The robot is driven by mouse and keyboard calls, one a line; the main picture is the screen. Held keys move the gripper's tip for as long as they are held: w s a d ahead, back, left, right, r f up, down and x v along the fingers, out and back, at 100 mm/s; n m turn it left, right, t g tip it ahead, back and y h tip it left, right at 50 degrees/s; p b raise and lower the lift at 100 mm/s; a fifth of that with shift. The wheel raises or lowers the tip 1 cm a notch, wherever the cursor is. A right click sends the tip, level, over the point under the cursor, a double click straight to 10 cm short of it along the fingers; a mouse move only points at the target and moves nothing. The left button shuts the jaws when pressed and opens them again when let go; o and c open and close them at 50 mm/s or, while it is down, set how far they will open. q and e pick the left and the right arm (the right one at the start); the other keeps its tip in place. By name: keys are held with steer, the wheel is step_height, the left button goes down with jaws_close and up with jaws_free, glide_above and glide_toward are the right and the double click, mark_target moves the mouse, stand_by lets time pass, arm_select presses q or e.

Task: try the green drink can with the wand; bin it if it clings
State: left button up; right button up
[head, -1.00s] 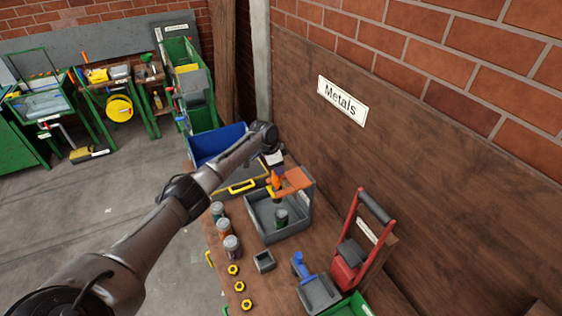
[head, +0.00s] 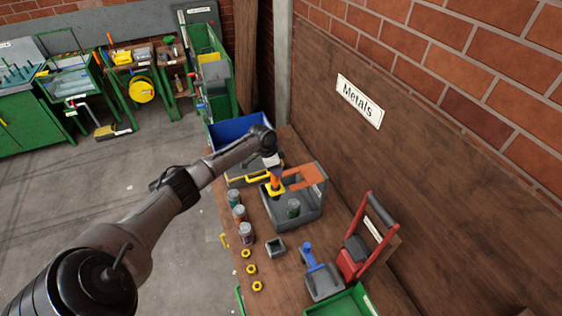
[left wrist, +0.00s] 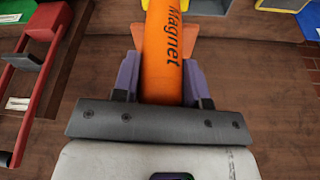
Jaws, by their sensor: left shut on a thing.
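My left gripper (head: 270,155) is shut on the orange wand, which reads "Magnet" in the left wrist view (left wrist: 163,55). In the head view the wand (head: 277,175) hangs down, with a yellow part near its lower end. It is over the left side of a grey tray (head: 296,226) with an orange upright piece (head: 314,174). The green drink can (head: 293,210) stands in the tray, right of and nearer than the wand. A gap shows between them, and no can is seen clinging to the wand. My right gripper is not in view.
Several cans (head: 239,214) line the bench's left side, with yellow nuts (head: 252,268) nearer. A small grey box (head: 275,247), a blue-handled tool (head: 313,257) and a red-handled thing (head: 354,255) stand nearby. A blue bin (head: 232,133) is beyond the tray, and a green tray (head: 345,304) in front.

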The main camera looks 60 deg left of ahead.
arm_select(q)
steer(key=shift+s+a+r+p, duration=0.15)
steer(key=shift+s+p, duration=0.3)
steer(key=shift+s, duration=0.25)
steer(key=shift+r+p, duration=0.45)
steer(key=shift+r, duration=1.95)
